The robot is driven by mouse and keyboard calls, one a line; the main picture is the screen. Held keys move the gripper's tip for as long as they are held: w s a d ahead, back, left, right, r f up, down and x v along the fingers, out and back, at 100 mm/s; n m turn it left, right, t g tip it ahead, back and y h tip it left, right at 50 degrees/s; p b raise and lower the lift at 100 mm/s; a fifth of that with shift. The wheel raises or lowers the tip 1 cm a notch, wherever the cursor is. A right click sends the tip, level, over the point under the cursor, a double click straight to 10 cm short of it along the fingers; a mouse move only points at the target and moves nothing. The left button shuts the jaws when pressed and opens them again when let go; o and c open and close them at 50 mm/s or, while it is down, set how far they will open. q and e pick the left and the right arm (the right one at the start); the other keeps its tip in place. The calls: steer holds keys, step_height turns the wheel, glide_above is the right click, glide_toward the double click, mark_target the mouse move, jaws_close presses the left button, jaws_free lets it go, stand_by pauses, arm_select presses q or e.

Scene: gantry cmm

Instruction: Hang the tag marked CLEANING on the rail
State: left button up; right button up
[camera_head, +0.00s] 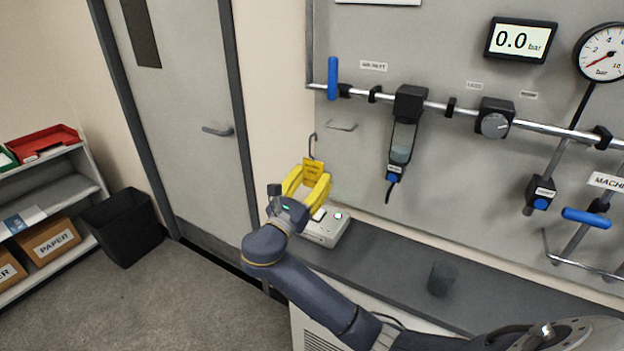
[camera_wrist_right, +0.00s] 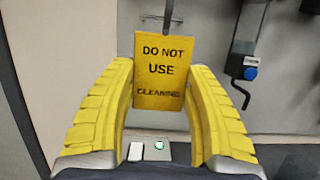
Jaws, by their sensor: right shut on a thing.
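The yellow tag (camera_head: 313,170) reads DO NOT USE and CLEANING in the right wrist view (camera_wrist_right: 160,72). A dark hook (camera_head: 312,146) stands up from its top edge. My right gripper (camera_head: 311,178) has yellow fingers shut on the tag from both sides and holds it upright in front of the panel. A short silver bar (camera_head: 342,127) sticks out from the panel to the right of the hook. The hook looks apart from it. I cannot tell the depth between them. My left gripper is not in view.
A long silver pipe (camera_head: 440,107) with a blue handle (camera_head: 333,78) and a filter unit (camera_head: 403,135) crosses the panel. A white device (camera_head: 327,229) with a green light sits on the grey counter (camera_head: 395,262) below the gripper. A dark cup (camera_head: 442,278) stands farther right.

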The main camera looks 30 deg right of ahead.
glide_toward(342, 151)
steer(key=shift+w+d+r, duration=0.45)
steer(key=shift+d+r, duration=0.2)
steer(key=shift+d, duration=0.05)
steer(key=shift+w+d+r, duration=0.4)
steer(key=shift+d+r, duration=0.25)
steer(key=shift+d, duration=0.05)
steer(key=shift+w+d+r, duration=0.45)
steer(key=shift+d+r, duration=0.15)
steer(key=shift+d, duration=0.05)
steer(key=shift+d+f, duration=0.1)
steer(key=shift+f, duration=1)
steer(key=o, duration=1)
steer(key=shift+f, duration=0.1)
